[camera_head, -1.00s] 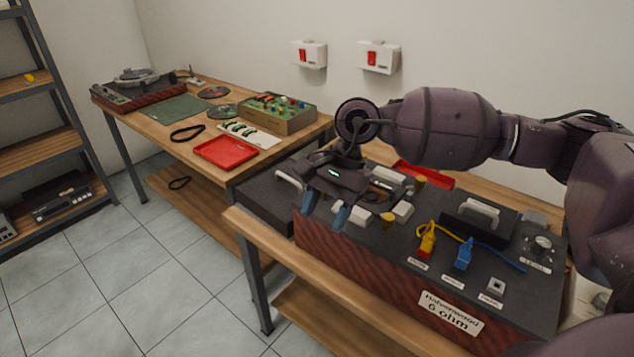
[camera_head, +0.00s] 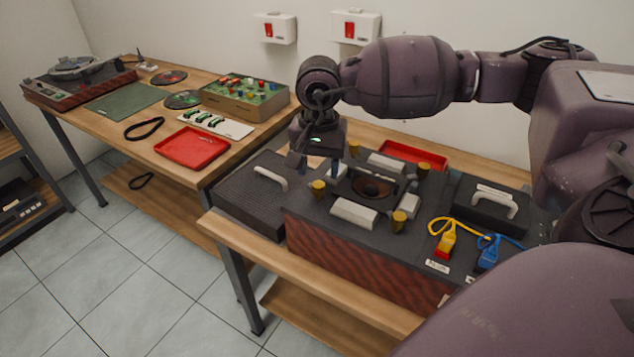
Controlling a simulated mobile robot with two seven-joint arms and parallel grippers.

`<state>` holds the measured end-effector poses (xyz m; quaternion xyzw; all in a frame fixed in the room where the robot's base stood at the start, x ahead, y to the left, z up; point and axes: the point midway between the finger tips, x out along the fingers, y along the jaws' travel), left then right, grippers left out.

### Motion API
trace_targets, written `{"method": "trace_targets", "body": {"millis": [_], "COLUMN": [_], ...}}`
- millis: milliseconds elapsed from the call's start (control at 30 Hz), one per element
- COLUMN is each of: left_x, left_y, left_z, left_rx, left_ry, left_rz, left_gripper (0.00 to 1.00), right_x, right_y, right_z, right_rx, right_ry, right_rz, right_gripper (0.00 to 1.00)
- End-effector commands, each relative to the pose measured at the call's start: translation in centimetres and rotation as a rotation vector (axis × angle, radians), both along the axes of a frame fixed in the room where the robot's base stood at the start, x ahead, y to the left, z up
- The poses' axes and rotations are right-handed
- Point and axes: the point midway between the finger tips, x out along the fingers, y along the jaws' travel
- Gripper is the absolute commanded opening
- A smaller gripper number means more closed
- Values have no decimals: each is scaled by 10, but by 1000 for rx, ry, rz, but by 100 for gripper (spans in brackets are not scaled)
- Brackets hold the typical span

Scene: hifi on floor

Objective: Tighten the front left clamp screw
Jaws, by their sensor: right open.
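The black-topped speaker box (camera_head: 300,219) with a wood-grain front stands on the near bench. On it a dark speaker driver (camera_head: 373,187) sits between white clamp blocks. Brass clamp screws stand around it: front left (camera_head: 318,188), front right (camera_head: 398,221), back left (camera_head: 353,148) and back right (camera_head: 423,168). My right gripper (camera_head: 318,165) hangs with blue-tipped fingers pointing down, apart and empty. It appears above or just behind the front left screw; the exact gap cannot be told. The screw's top is visible. My left gripper is out of view.
Blue and yellow cables with plugs (camera_head: 446,242) and a handled black block (camera_head: 490,205) lie right of the driver. A black case (camera_head: 245,190) stands left of the box. A red tray (camera_head: 193,148) sits on the far bench.

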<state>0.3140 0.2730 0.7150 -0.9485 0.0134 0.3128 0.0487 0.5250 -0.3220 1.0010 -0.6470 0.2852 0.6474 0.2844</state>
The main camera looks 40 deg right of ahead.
Motion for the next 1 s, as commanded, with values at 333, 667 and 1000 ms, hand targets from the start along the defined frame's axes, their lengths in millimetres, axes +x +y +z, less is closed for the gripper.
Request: {"method": "trace_targets", "body": {"millis": [333, 667, 1000], "left_x": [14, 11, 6], "left_y": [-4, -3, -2], "left_z": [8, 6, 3], "left_rx": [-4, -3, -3], "left_ry": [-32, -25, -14], "left_rz": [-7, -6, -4], "left_gripper": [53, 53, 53], "right_x": [0, 0, 0], "right_y": [0, 0, 0], "right_z": [-42, -46, -46], "right_rx": [1, 1, 1], "right_ry": [1, -1, -1], "right_rz": [-1, -1, 0], "right_gripper": [53, 53, 10]}}
